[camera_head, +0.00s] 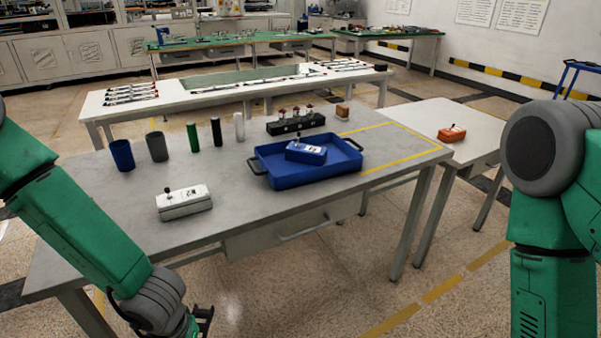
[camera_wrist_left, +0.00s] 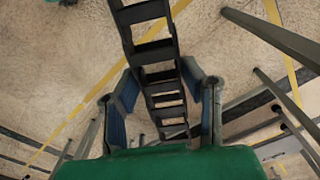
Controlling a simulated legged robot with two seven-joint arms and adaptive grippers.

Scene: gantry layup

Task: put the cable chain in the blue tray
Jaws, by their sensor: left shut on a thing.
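The cable chain (camera_wrist_left: 160,76) is a dark ladder-like strip of links. In the left wrist view it runs between the two fingers of my left gripper (camera_wrist_left: 165,92), which is shut on it, with the floor below. In the head view my left gripper (camera_head: 203,319) shows only partly at the bottom edge, in front of the table, and I cannot make out the chain there. The blue tray (camera_head: 318,178) stands on the table, right of centre, with a blue box (camera_head: 306,153) in it. My right gripper is out of view; only the right arm shows.
The grey table (camera_head: 235,205) also bears a white switch box (camera_head: 184,203), several cylinders including a blue cup (camera_head: 122,155), and a black block with knobs (camera_head: 296,124). An orange box (camera_head: 452,133) sits on a side table. The table's front edge lies between my left gripper and the tray.

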